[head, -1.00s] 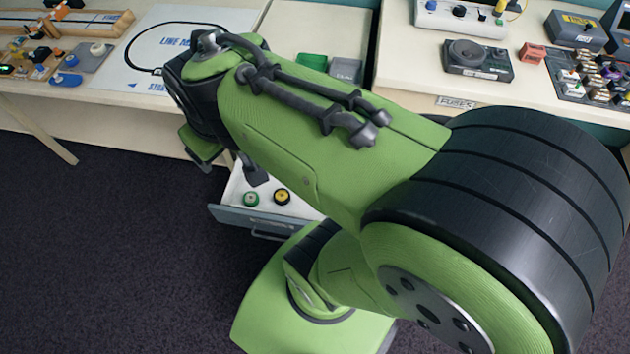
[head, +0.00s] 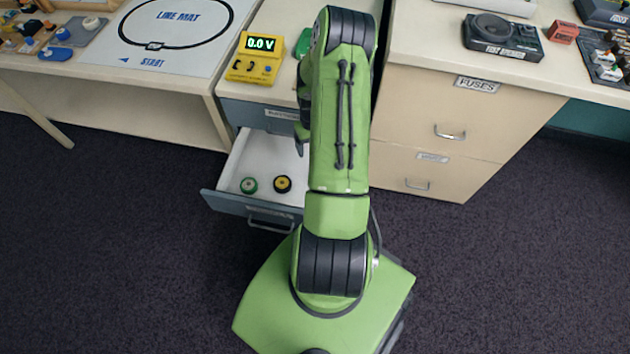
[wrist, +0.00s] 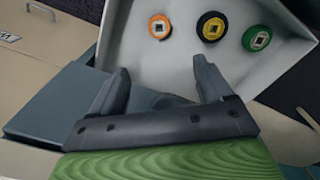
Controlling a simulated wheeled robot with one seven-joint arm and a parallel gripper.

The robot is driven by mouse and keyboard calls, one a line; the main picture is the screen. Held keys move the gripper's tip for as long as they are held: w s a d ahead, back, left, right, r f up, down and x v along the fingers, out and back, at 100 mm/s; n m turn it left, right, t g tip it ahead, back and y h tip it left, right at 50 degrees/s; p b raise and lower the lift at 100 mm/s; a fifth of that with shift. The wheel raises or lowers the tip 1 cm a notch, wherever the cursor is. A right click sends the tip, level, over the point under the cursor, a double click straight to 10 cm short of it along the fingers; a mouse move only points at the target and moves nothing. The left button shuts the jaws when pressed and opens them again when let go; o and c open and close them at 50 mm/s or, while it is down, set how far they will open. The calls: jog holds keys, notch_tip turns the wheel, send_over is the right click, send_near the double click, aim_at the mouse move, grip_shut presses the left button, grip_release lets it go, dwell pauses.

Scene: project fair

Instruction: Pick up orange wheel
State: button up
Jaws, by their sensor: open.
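The orange wheel (wrist: 159,27) lies on the floor of the white open drawer (head: 262,155), leftmost of three wheels in the wrist view. A yellow wheel (wrist: 211,26) is just right of it and a green wheel (wrist: 257,38) is at the far right. The head view shows the yellow wheel (head: 283,183) and the green wheel (head: 248,185); my arm hides the orange one. My gripper (wrist: 160,66) is open and empty, its fingers pointing toward the drawer. In the wrist view the orange wheel appears beyond the gap between the fingertips, apart from them.
The drawer's walls and front panel (head: 250,209) surround the wheels. A yellow meter (head: 256,58) reading 0.0 V stands on the counter above. A line mat (head: 178,32) lies on the left table. A cabinet labelled FUSES (head: 477,84) stands at right. The dark carpet is clear.

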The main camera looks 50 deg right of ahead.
jog(key=f+b, duration=0.1)
jog(key=f, duration=0.3)
jog(key=f+b, duration=0.1)
jog(key=f, duration=0.3)
jog(key=f+b, duration=0.1)
jog(key=f, duration=0.3)
jog(key=shift+s, duration=0.25)
notch_tip(320, 180, down, 5)
jog(key=b, duration=0.2)
jog(key=shift+f+b, duration=0.1)
jog(key=shift+b, duration=0.3)
jog(key=c, duration=1.1)
